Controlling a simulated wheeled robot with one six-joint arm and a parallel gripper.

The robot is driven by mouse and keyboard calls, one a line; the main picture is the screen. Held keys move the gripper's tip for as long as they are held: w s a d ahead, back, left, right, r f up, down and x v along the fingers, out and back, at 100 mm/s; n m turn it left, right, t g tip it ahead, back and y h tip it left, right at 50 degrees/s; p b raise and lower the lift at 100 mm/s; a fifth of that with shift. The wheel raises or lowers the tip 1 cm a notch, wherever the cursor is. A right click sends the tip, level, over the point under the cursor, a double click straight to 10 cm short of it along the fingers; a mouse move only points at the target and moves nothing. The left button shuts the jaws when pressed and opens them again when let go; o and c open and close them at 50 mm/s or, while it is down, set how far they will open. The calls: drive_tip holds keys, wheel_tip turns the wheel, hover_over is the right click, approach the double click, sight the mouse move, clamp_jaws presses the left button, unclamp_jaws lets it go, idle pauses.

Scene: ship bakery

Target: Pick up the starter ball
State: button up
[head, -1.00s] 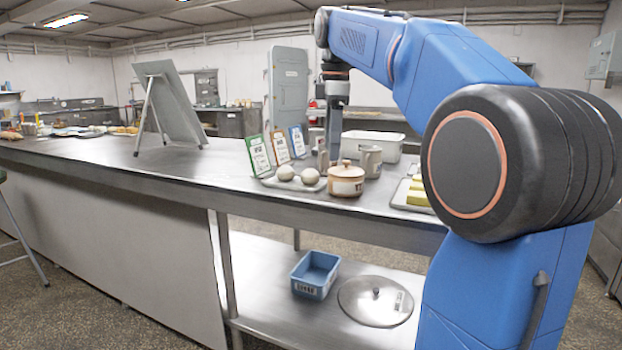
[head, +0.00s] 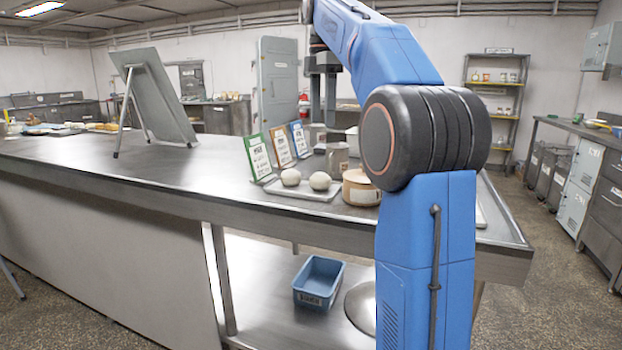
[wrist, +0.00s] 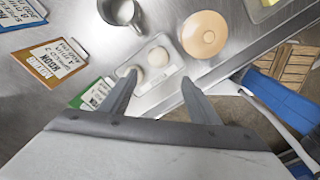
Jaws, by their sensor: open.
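Two pale round balls sit side by side on a small light tray (head: 318,194) on the steel counter. The left ball (head: 290,177) and the right ball (head: 320,181) look alike, and I cannot tell which is the starter ball. In the wrist view, one ball (wrist: 158,57) is clear and the other (wrist: 131,71) lies by the left fingertip, partly hidden. My gripper (head: 322,118) is open and empty, pointing down above the counter, behind the balls in the head view. In the wrist view, its fingers (wrist: 160,80) are spread on the near side of the tray.
A lidded tan crock (head: 357,188) stands right of the tray, partly behind my arm. A grey mug (head: 337,157) and several upright label cards (head: 260,157) stand close behind. A blue bin (head: 316,281) is on the lower shelf.

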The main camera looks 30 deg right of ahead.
drive_tip(key=f, duration=1.7)
drive_tip(key=shift+w+a+f, duration=0.1)
drive_tip(key=shift+w+f, duration=0.05)
drive_tip(key=shift+w, duration=0.1)
drive_tip(key=c, duration=0.9)
